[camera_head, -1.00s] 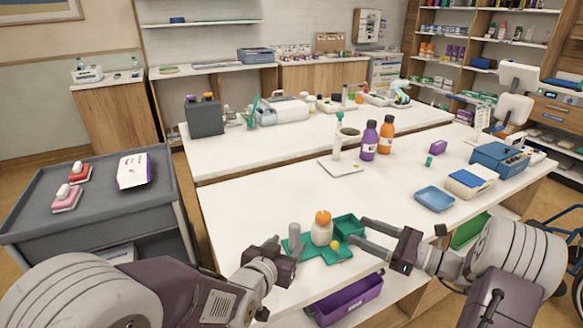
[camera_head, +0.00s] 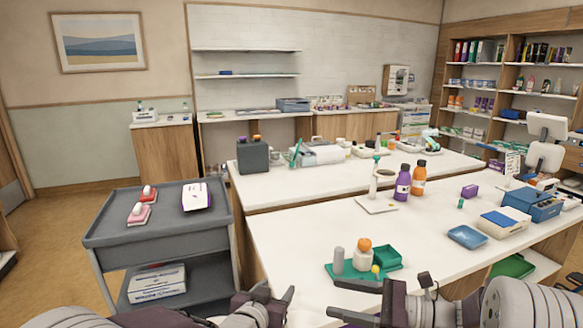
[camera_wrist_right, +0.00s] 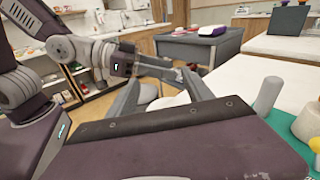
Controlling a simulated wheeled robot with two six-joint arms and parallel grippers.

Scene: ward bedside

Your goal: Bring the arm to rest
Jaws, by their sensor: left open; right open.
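My left gripper (camera_head: 276,292) is low in the head view, left of the green tray (camera_head: 345,272), open and empty. My right gripper (camera_head: 337,298) is at the bottom centre, in front of the tray, and its jaws are open with nothing between them. In the right wrist view its two fingers (camera_wrist_right: 162,92) are spread, and my left arm with its gripper (camera_wrist_right: 180,74) shows beyond them. The tray holds a grey cylinder (camera_head: 338,260), a white bottle with an orange cap (camera_head: 364,258), a small yellow ball (camera_head: 375,270) and a green box (camera_head: 388,257).
The white counter (camera_head: 300,235) has bare room behind the tray. Purple (camera_head: 402,185) and orange (camera_head: 418,180) bottles, a blue dish (camera_head: 467,236) and a blue case (camera_head: 532,203) stand further back.

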